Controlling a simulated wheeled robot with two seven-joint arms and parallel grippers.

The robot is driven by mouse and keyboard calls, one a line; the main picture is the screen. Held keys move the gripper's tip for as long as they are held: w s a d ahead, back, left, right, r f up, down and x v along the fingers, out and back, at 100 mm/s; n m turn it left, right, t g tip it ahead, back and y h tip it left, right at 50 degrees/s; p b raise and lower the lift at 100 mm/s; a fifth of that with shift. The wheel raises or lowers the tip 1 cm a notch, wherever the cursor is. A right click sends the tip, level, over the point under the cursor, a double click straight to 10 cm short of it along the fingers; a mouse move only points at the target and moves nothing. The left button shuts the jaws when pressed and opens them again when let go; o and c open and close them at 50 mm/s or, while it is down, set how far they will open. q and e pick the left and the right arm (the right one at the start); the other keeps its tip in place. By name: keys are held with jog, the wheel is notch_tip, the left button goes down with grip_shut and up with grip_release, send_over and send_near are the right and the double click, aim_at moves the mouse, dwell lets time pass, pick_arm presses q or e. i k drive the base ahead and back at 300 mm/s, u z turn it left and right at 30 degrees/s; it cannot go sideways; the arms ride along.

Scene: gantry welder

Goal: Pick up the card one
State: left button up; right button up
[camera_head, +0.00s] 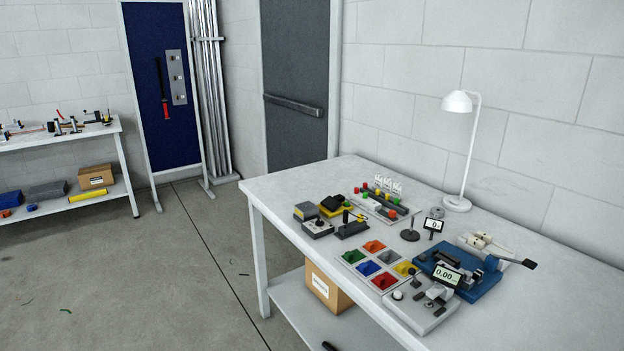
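Three small white upright pieces (388,185) stand in a row at the back of the grey worktable (300,180), behind a tray of coloured parts. They may be cards, but their markings are too small to read, and I cannot tell which thing is card one. Neither of my grippers can be made out in the head view. A small dark shape shows at the bottom edge, too cut off to identify.
A tray with coloured compartments (352,256), a blue device (483,284), a "0.00" display (447,275) and a white lamp (458,204) crowd the table. A cardboard box (320,287) sits on its lower shelf. Floor to the left is mostly clear, before another bench (75,136).

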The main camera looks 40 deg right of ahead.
aim_at(396, 188)
jog(key=z, duration=0.3)
jog(key=i, duration=1.4)
jog(key=z, duration=0.85)
